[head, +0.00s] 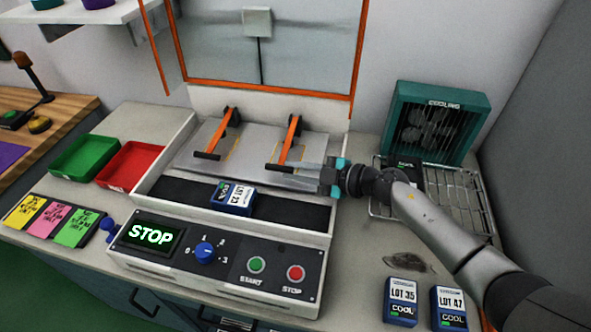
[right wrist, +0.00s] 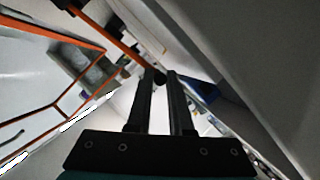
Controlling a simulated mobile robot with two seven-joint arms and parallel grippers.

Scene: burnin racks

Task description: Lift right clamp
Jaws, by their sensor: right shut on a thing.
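The right clamp (head: 291,138) is an orange lever with a black crossbar handle, mounted on the grey plate of the machine. It leans down toward the front, with its handle low over the plate. My right gripper (head: 284,174) comes in from the right and is shut on the clamp's handle. In the right wrist view the orange lever (right wrist: 117,37) runs down to the fingertips of my right gripper (right wrist: 160,76), where a dark handle end shows between them. The left clamp (head: 228,130) looks the same and also lies forward. My left gripper is out of view.
A blue LOT 23 block (head: 232,197) sits in the dark front channel. The control panel (head: 215,254) reads STOP. Green (head: 87,157) and red (head: 131,164) trays stand left. A wire rack (head: 459,196) and cooling fan (head: 437,123) stand right, behind LOT 35 (head: 402,301) and LOT 47 (head: 449,307).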

